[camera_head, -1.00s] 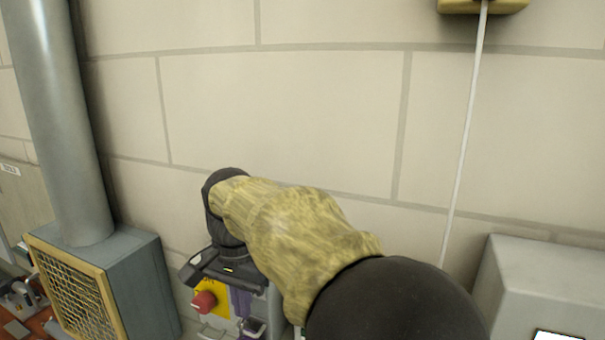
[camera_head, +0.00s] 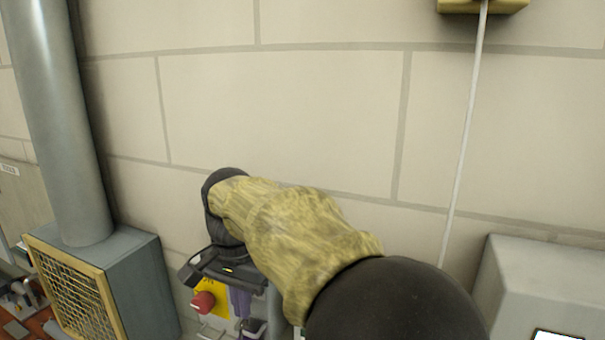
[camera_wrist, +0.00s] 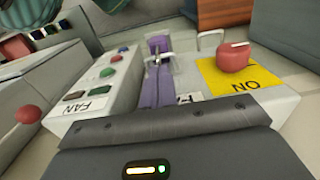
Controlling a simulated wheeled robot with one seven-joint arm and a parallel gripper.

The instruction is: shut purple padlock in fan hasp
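In the wrist view, the purple padlock (camera_wrist: 158,44) is at the top of the fan control box, with a metal shackle or hasp bar in front of it. Narrow purple strips (camera_wrist: 153,88) run from close to my gripper's dark housing up to this metal. I cannot tell whether they are my fingers or part of the lock. My gripper reaches down over the box in the head view (camera_head: 240,300). Its grip is unclear. Whether the shackle passes through the hasp, or is closed, is too small to tell.
A red knob (camera_wrist: 233,57) on a yellow ON plate is beside the purple parts. A box labelled FAN with several buttons (camera_wrist: 105,73) is on the other side. A grey duct unit with a yellow grille (camera_head: 75,290) stands left. A pale wall is behind.

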